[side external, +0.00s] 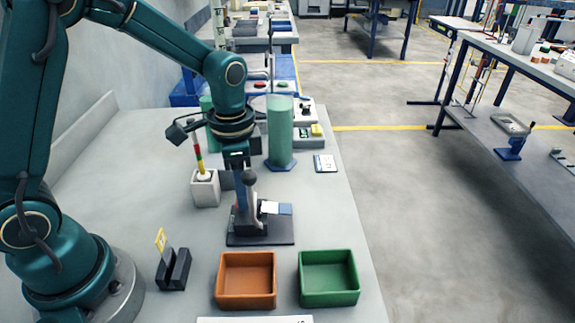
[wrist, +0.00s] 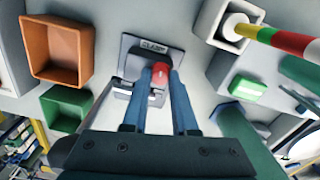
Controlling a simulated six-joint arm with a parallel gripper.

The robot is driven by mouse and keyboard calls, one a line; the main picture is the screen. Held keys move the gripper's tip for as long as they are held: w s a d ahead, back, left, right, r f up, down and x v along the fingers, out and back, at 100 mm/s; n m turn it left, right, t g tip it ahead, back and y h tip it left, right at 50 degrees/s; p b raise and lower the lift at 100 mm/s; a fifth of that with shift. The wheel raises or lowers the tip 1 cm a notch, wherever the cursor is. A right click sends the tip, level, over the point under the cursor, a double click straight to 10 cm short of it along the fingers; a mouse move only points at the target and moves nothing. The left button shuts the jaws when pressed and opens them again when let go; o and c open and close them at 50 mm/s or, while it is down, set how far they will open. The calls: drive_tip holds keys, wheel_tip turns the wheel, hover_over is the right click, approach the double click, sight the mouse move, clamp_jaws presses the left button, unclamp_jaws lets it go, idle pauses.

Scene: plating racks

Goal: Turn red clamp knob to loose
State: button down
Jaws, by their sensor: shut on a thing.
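The red clamp knob (wrist: 159,72) shows in the wrist view between the tips of my blue fingers, in front of a grey plate marked "CLAMP" (wrist: 152,47). My gripper (wrist: 159,79) is shut on the knob, with one finger on each side. In the side view, my gripper (side external: 240,195) points down at the clamp fixture, which stands on a dark base plate (side external: 262,239).
An orange tray (side external: 246,302) and a green tray (side external: 328,300) stand in front of the fixture. A white holder (side external: 205,191) with a striped rod is at left. A green cylinder (side external: 280,135) stands behind. A black slotted block (side external: 173,270) is near my base.

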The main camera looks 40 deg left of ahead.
drive_tip(key=shift+n, duration=1.1)
drive_tip(key=c, duration=0.7)
unclamp_jaws()
drive_tip(key=shift+r, duration=2.55)
